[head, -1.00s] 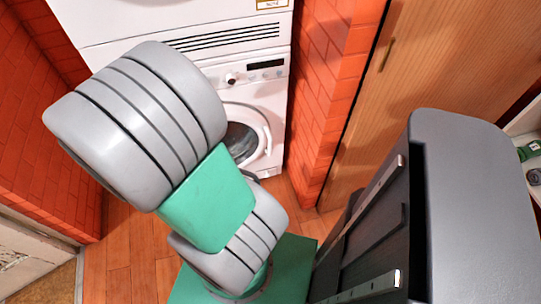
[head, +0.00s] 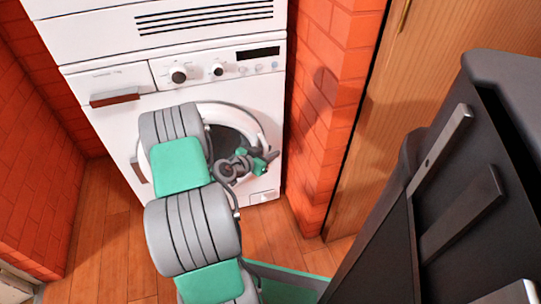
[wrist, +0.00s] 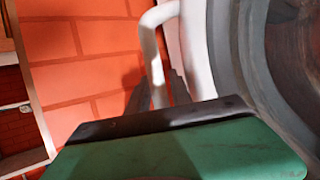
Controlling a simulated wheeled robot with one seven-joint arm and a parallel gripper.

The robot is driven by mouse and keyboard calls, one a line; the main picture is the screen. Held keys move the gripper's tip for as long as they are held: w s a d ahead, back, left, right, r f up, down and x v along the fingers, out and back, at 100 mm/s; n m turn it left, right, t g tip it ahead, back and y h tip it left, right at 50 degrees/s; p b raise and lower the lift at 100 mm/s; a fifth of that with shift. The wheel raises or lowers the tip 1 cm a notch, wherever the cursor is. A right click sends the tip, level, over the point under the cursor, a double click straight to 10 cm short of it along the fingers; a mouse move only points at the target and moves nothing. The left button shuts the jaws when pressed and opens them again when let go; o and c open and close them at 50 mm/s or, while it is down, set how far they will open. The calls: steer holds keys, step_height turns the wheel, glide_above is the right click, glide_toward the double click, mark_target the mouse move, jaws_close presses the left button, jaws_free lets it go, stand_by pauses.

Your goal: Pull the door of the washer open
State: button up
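The washer (head: 107,127) is a white front-loader with a round door (head: 203,110), a white ring around dark glass. The door looks closed. In the wrist view a white handle bar (wrist: 152,45) stands out beside the door's pale ring (wrist: 197,50), with dark glass at the right. My gripper (head: 268,157) is in front of the right part of the door, near the ring's right side. In the wrist view its green and dark end fills the bottom, just below the handle; contact is unclear. My arm hides the door's left part.
A red brick wall (head: 325,100) stands close to the right of the washer, with a wooden door (head: 440,60) beyond it. Another brick wall (head: 35,150) is at the left. Wooden floor (head: 110,245) lies open at the lower left. A white appliance is above the washer.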

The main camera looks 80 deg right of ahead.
steer(key=shift+s+d, duration=0.1)
steer(key=shift+d, duration=0.1)
steer(key=shift+c, duration=0.6)
jaws_close()
stand_by(0.7)
